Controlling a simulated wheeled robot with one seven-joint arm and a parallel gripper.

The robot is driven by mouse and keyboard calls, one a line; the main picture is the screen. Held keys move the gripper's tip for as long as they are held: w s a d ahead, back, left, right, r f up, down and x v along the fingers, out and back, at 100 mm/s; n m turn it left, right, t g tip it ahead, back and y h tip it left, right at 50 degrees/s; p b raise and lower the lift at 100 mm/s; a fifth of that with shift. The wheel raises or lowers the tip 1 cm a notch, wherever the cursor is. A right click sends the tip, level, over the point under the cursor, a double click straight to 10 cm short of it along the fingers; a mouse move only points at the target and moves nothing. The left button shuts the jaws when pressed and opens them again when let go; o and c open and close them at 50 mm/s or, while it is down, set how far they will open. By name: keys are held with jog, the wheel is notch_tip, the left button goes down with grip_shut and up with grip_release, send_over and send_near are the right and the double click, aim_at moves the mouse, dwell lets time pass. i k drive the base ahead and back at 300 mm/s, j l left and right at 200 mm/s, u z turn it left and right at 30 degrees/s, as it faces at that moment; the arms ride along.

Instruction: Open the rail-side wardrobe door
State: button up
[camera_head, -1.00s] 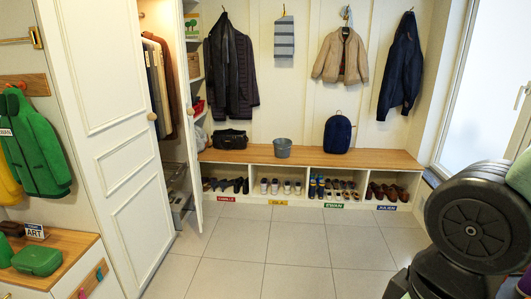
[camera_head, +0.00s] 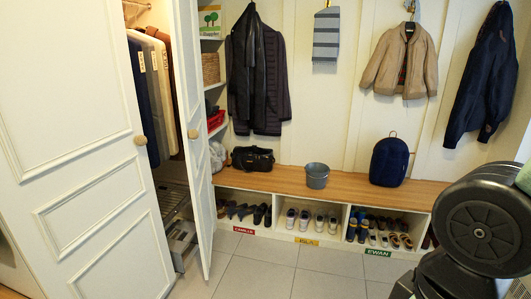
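The wardrobe stands at the left with two white panelled doors. The left door (camera_head: 85,130) is a broad panel with a round wooden knob (camera_head: 140,140) near its right edge; I cannot tell whether it is closed or slightly ajar. The right door (camera_head: 196,165), with its own wooden knob (camera_head: 193,134), stands open and shows nearly edge-on. Between the doors, coats (camera_head: 158,90) hang from a rail (camera_head: 136,5), partly hidden by the left door. My gripper is out of view; only a dark part of my arm (camera_head: 480,225) shows at the lower right.
A wooden bench (camera_head: 345,183) with shoe cubbies below runs along the back wall. It carries a black bag (camera_head: 252,159), a grey bucket (camera_head: 317,175) and a blue backpack (camera_head: 389,162). The tiled floor (camera_head: 255,270) before the cubbies is clear.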

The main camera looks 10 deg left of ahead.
aim_at(181, 15)
jog(key=i+l+u, duration=0.15)
jog(key=i+u, duration=0.25)
jog(key=i+l+u, duration=0.6)
jog(key=u, duration=0.15)
jog(key=i+l+u, duration=0.15)
jog(key=i, duration=0.3)
jog(key=i+l+u, duration=0.1)
jog(key=i, duration=0.35)
jog(key=i+l+u, duration=0.15)
jog(key=i+l, duration=0.2)
jog(key=i, duration=0.1)
